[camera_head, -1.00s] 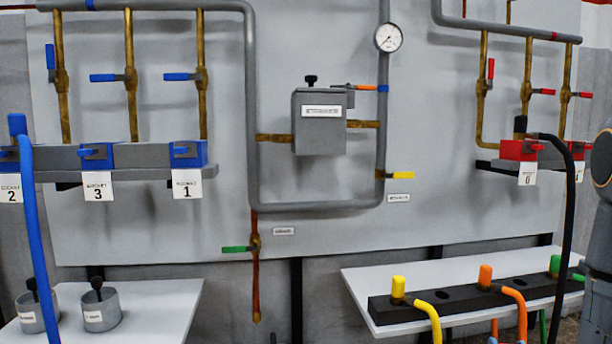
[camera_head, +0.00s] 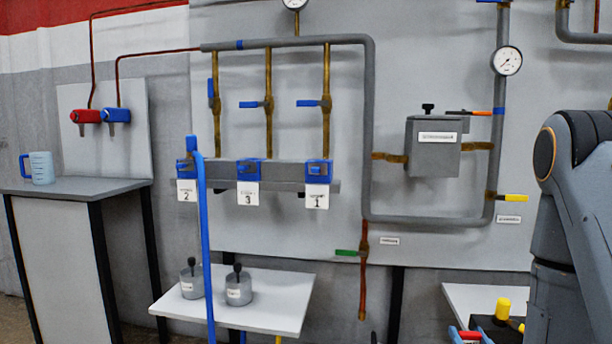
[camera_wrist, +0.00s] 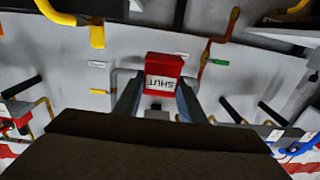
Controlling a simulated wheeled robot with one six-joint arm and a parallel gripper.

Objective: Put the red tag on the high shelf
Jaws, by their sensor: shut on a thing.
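The red tag (camera_wrist: 164,68) is a small red block with a white label reading "SHUT". It shows in the wrist view, between the two fingers of my gripper (camera_wrist: 157,98), which is shut on it. The label appears upside down there. The tag is up off any surface, with the grey wall panel behind it. In the head view my arm stands at the right edge, and neither the gripper nor the tag can be made out. I cannot tell which surface is the high shelf. A tall grey-topped counter (camera_head: 85,187) stands at the left.
A light blue cup (camera_head: 40,168) stands on the counter. A low white shelf (camera_head: 270,316) holds two grey pots (camera_head: 238,291). A blue hose (camera_head: 206,250) hangs in front of it. Pipes and a grey box (camera_head: 432,152) stick out from the wall. Another white shelf (camera_head: 462,296) is beside my arm.

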